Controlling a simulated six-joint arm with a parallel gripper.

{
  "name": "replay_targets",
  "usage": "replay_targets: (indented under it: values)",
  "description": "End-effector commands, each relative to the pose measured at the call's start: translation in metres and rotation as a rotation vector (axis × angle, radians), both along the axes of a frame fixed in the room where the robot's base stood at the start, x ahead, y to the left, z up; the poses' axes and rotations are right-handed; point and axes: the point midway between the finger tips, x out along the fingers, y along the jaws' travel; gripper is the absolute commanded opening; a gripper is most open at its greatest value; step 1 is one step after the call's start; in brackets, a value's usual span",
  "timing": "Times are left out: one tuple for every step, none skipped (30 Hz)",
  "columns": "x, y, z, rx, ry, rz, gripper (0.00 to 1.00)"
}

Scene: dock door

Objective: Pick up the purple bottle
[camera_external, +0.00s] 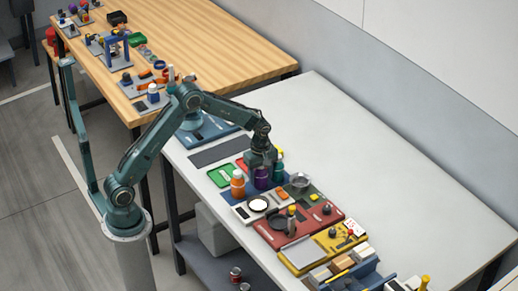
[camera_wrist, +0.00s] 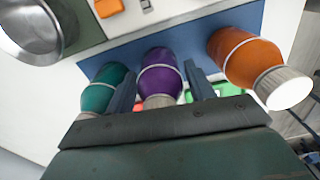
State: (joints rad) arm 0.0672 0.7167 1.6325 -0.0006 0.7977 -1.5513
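The purple bottle (camera_external: 261,179) stands upright on the white table, between an orange bottle (camera_external: 238,187) and a teal bottle (camera_external: 279,170). My gripper (camera_external: 262,163) is right above it, pointing down. In the wrist view the purple bottle (camera_wrist: 160,73) lies between my two fingers (camera_wrist: 160,82), with a narrow gap visible on each side. My gripper looks open around it. The bottle's lower cap area is partly hidden by my gripper's body. In the wrist view the teal bottle (camera_wrist: 101,90) is close outside the left finger, and the orange bottle (camera_wrist: 245,58) is outside the right one.
A metal bowl (camera_external: 300,180) stands right of the teal bottle and also fills the wrist view's top left (camera_wrist: 32,28). A green tray (camera_external: 220,175) lies to the left. Red and yellow boards with several items lie in front. The table's right side is clear.

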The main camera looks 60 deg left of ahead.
Motion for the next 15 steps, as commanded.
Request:
replay_targets:
  values:
    - [0.0001, 0.0000, 0.0002, 0.000, 0.000, 0.000, 0.46]
    - [0.0001, 0.0000, 0.0002, 0.000, 0.000, 0.000, 0.40]
    - [0.0001, 0.0000, 0.0002, 0.000, 0.000, 0.000, 0.32]
    - [0.0000, 0.0000, 0.0002, 0.000, 0.000, 0.000, 0.26]
    - [0.0001, 0.0000, 0.0003, 0.000, 0.000, 0.000, 0.20]
    - [0.0001, 0.0000, 0.0003, 0.000, 0.000, 0.000, 0.15]
    - [0.0003, 0.0000, 0.0006, 0.000, -0.001, 0.000, 0.15]
    - [0.0003, 0.0000, 0.0006, 0.000, -0.001, 0.000, 0.15]
    - [0.0003, 0.0000, 0.0007, 0.000, -0.001, 0.000, 0.15]
    - [0.0003, 0.0000, 0.0007, 0.000, -0.001, 0.000, 0.15]
    - [0.0003, 0.0000, 0.0007, 0.000, -0.001, 0.000, 0.15]
    - [0.0003, 0.0000, 0.0007, 0.000, -0.001, 0.000, 0.15]
    - [0.0003, 0.0000, 0.0009, 0.000, -0.001, 0.000, 0.15]
    - [0.0004, 0.0000, 0.0012, 0.000, -0.002, 0.000, 0.15]
    - [0.0004, 0.0000, 0.0020, 0.000, -0.002, 0.000, 0.15]
